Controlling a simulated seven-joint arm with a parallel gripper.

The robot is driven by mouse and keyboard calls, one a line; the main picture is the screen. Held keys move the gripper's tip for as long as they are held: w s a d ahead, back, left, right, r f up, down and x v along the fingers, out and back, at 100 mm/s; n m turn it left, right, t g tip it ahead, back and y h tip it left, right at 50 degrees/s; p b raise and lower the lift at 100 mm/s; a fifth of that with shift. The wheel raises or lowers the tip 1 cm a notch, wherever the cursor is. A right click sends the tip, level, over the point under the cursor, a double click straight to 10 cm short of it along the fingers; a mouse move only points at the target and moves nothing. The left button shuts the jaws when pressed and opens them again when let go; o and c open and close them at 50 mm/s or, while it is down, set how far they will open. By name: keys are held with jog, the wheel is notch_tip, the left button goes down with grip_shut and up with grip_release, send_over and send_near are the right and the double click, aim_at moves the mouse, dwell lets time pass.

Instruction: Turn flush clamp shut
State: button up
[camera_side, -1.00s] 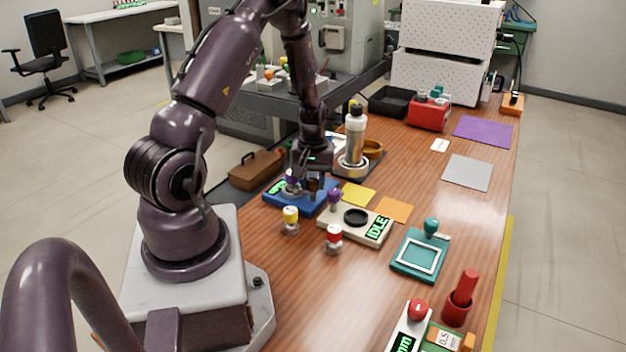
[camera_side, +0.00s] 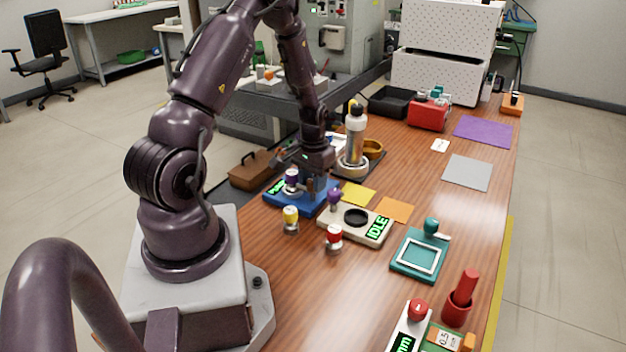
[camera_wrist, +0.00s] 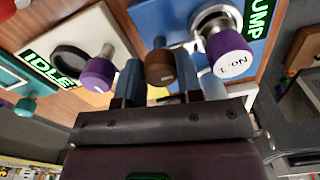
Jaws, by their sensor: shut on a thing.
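The blue pump station (camera_side: 302,207), with a green display reading PUMP in the wrist view (camera_wrist: 259,18), stands in mid-table. A vial (camera_side: 291,182) with a purple cap marked No. 1 stands on it; the cap (camera_wrist: 228,54) is just right of my fingers in the wrist view. A round brown knob (camera_wrist: 160,66), apparently the flush clamp, sits between my two blue fingers. My gripper (camera_side: 318,188) points down at the station's right part and is shut on the knob. In the side view my gripper hides the knob. How far the clamp is turned cannot be told.
A cream station (camera_side: 333,225) showing IDLE with a purple knob (camera_side: 334,196) stands close in front. Yellow-capped (camera_side: 290,219) and red-capped (camera_side: 334,238) vials stand nearby. A tall bottle (camera_side: 355,140) stands just behind my gripper. The table's right side has free room.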

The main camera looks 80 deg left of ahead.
dwell(0.4)
jog(key=o, duration=0.9)
jog(key=shift+r, duration=0.15)
notch_tip(320, 180, up, 13)
jog(key=shift+f, duration=0.1)
